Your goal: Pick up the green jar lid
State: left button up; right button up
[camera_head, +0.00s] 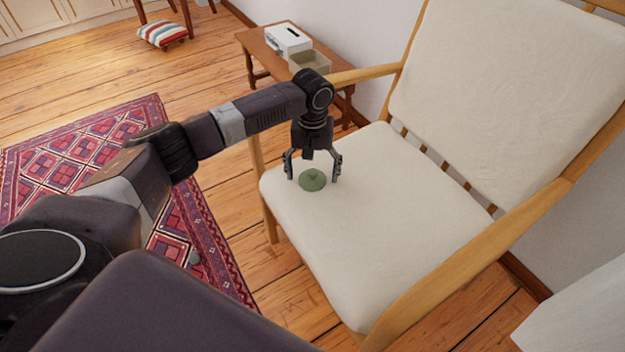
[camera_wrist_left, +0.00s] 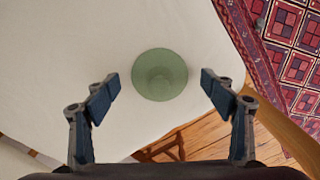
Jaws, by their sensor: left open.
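In the left wrist view the lid (camera_wrist_left: 160,75) shows whole between and a little beyond the fingertips (camera_wrist_left: 160,86), with a gap on both sides. My right gripper is not in view.
The chair's wooden armrests (camera_head: 475,265) and backrest (camera_head: 510,90) flank the seat. A low wooden table (camera_head: 262,50) with a white box (camera_head: 288,40) and a beige open box (camera_head: 310,64) stands behind. A red patterned rug (camera_head: 85,150) covers the floor at left.

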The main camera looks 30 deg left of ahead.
pick_arm(q)
jog(key=shift+s, duration=0.1)
grip_shut()
dwell(0.5)
